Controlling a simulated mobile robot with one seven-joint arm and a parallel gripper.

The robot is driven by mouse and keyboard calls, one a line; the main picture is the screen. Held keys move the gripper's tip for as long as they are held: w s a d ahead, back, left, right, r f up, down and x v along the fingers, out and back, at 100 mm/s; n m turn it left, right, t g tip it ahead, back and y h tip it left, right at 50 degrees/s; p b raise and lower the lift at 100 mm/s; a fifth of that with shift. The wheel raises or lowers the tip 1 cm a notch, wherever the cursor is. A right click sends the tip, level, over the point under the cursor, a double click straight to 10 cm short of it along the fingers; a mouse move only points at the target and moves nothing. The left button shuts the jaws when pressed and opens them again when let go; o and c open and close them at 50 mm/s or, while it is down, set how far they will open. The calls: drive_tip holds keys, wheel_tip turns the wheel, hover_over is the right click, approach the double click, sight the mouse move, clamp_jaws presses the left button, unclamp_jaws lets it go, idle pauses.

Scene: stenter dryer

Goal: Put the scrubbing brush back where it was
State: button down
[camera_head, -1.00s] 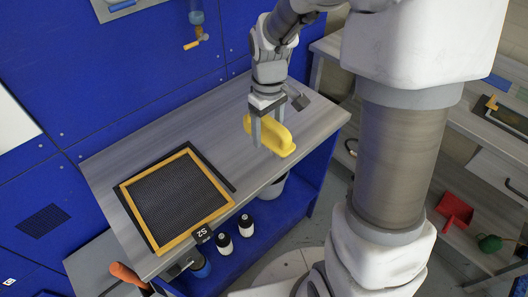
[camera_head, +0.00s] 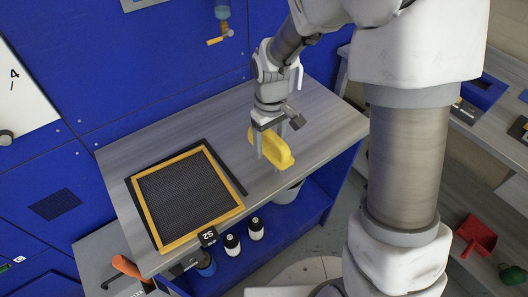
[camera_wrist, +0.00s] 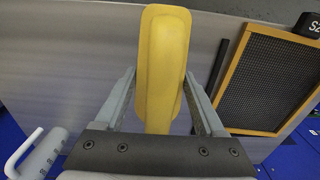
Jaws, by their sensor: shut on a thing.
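The yellow scrubbing brush (camera_head: 272,149) is held between the two fingers of my gripper (camera_head: 270,150). It is above the right part of the grey worktop (camera_head: 318,106); the height of any gap beneath it is hard to tell. In the wrist view the brush (camera_wrist: 163,65) points away between my gripper's fingers (camera_wrist: 160,100), which are shut on its sides. Its bristles are not visible. A dark mesh screen in a yellow frame (camera_head: 146,221), labelled S2, lies on the worktop to the left of the brush, and shows at the right of the wrist view (camera_wrist: 268,80).
Below the worktop, a blue shelf (camera_head: 285,232) carries black-and-white bottles (camera_head: 232,245). An orange-handled tool (camera_head: 130,268) is at the lower left. A second bench with a red scoop (camera_head: 477,236) is at the right. The worktop behind the gripper is clear.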

sight(264, 153)
drive_tip(key=shift+w+a+f, duration=0.4)
drive_tip(key=shift+a+f, duration=0.1)
drive_tip(key=shift+a, duration=0.2)
drive_tip(key=shift+f, duration=2)
drive_tip(key=shift+f+b, duration=0.1)
drive_tip(key=shift+b, duration=0.2)
drive_tip(key=shift+f, duration=0.15)
unclamp_jaws()
